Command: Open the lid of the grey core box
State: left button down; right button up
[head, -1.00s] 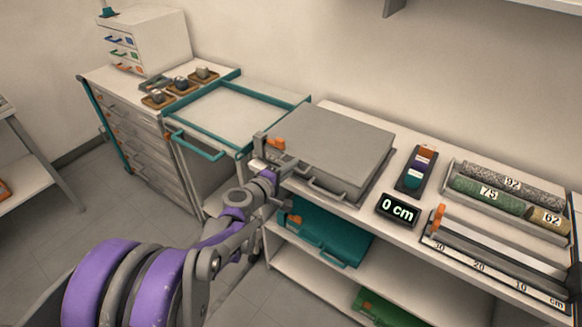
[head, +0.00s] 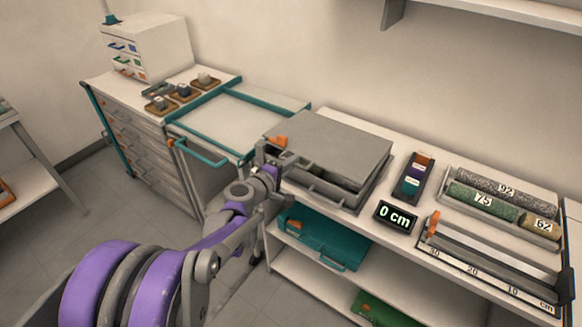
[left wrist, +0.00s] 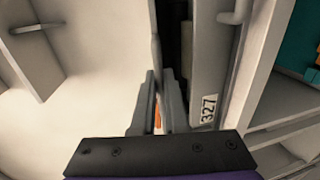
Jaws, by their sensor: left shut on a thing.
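The grey core box (head: 345,192) sits on the white bench in the head view. Its flat grey lid (head: 330,143) is slightly raised along the front, with a dark gap between lid and box. An orange tab (head: 279,141) shows at the lid's front left corner. My left gripper (head: 272,152) is at that corner, shut on the lid's tab. In the left wrist view the fingers (left wrist: 160,98) are close together with a bit of orange between them. The box wall with a "327" label (left wrist: 209,108) is beside them. My right gripper is not in view.
Right of the box stand a rack of coloured blocks (head: 413,177), a "0 cm" display (head: 396,215), a tray of cores (head: 556,243) and a measuring rail (head: 500,262). A teal-rimmed cart (head: 238,108) stands to the left. A teal case (head: 325,243) lies on the shelf below.

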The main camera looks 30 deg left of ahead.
pick_arm(q)
jog(key=w+r+p, duration=0.5)
jog(key=w+r, duration=0.1)
jog(key=r, duration=0.4)
jog(key=w+d+r+g+p, duration=0.1)
jog(key=w+r+p, duration=0.5)
jog(key=r, duration=0.5)
jog(key=shift+w+r+g, duration=0.2)
jog(key=shift+w+g, duration=0.1)
jog(key=shift+w, duration=0.5)
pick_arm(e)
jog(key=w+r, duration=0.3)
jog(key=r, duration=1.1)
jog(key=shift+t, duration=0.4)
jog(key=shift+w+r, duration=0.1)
pick_arm(q)
jog(key=c, duration=0.9)
grip_release()
jog(key=shift+s, duration=0.1)
